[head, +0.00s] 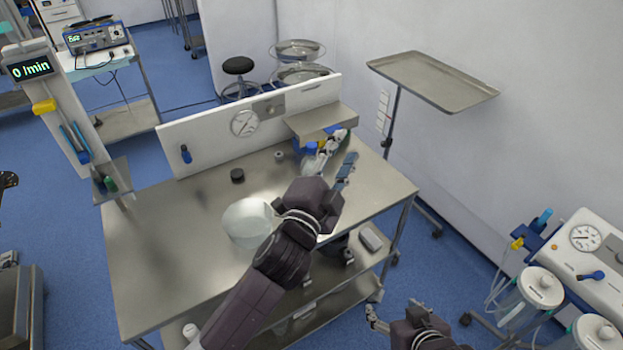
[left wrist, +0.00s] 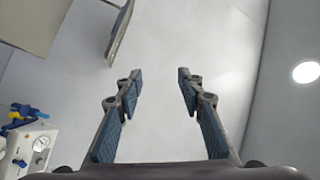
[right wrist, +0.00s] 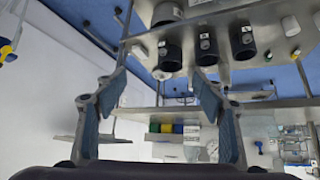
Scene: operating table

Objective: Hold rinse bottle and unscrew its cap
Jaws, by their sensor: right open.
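A small bottle-like thing with a blue top (head: 311,148) stands at the back of the steel table (head: 160,270), partly hidden by my left gripper; I cannot tell for sure that it is the rinse bottle. My left gripper (head: 340,152) is raised over the table's back right part, in front of the shelf. The left wrist view shows its fingers (left wrist: 158,92) apart with nothing between them. My right gripper (head: 393,312) is low, off the table's right side, open and empty. Its fingers (right wrist: 160,90) are apart in the right wrist view. No cap is seen in either gripper.
A whitish rounded vessel (head: 248,222) and a black puck-like piece (head: 237,175) sit on the table. A white panel with a gauge (head: 244,123) and a raised shelf (head: 320,118) bound the back. A tray stand (head: 432,80) is right. The table's left part is clear.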

